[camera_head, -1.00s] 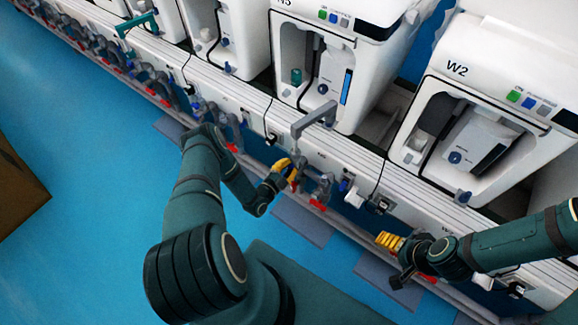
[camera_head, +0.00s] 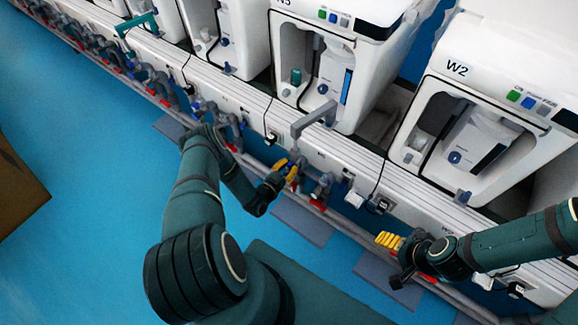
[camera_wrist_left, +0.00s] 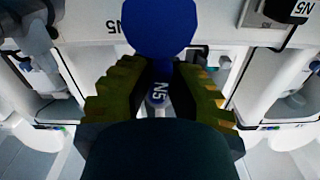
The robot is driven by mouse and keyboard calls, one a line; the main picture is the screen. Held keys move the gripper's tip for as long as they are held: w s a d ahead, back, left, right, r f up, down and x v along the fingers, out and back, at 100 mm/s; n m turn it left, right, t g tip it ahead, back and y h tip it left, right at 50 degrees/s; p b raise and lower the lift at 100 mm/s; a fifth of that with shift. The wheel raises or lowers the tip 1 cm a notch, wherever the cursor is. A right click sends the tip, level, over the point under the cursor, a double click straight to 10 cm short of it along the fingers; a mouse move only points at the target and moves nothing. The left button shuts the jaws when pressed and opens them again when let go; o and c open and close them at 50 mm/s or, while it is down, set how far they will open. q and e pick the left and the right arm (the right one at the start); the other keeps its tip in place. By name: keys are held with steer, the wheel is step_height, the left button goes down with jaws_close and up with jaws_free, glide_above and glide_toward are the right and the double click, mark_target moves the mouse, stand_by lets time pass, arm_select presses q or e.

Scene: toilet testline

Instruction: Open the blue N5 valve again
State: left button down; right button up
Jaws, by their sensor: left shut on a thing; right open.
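The blue N5 valve (camera_wrist_left: 158,28) shows in the left wrist view as a round blue disc at the top centre, with a blue N5-marked part below it between the fingers. My left gripper (camera_wrist_left: 158,88) has its yellow fingers on both sides of this valve and is shut on it. In the head view my left gripper (camera_head: 288,169) is at the pipework along the front of the bench, and the valve between its fingers is hard to make out. My right gripper (camera_head: 390,241) is open and empty, further right along the same bench front.
The N5 unit (camera_head: 365,20) and the W2 unit (camera_head: 480,60) stand on the white bench. Red-handled valves (camera_head: 318,204) line the pipe below. A grey bracket arm (camera_head: 314,117) juts out above my left gripper. Blue floor (camera_head: 90,190) is open at left, with a brown box (camera_head: 18,195).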

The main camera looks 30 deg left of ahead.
arm_select(q)
steer(key=shift+n, duration=0.9)
steer(key=c, duration=0.9)
jaws_free()
steer(key=s, duration=1.2)
steer(key=shift+a, duration=0.45)
steer(key=shift+w, duration=0.1)
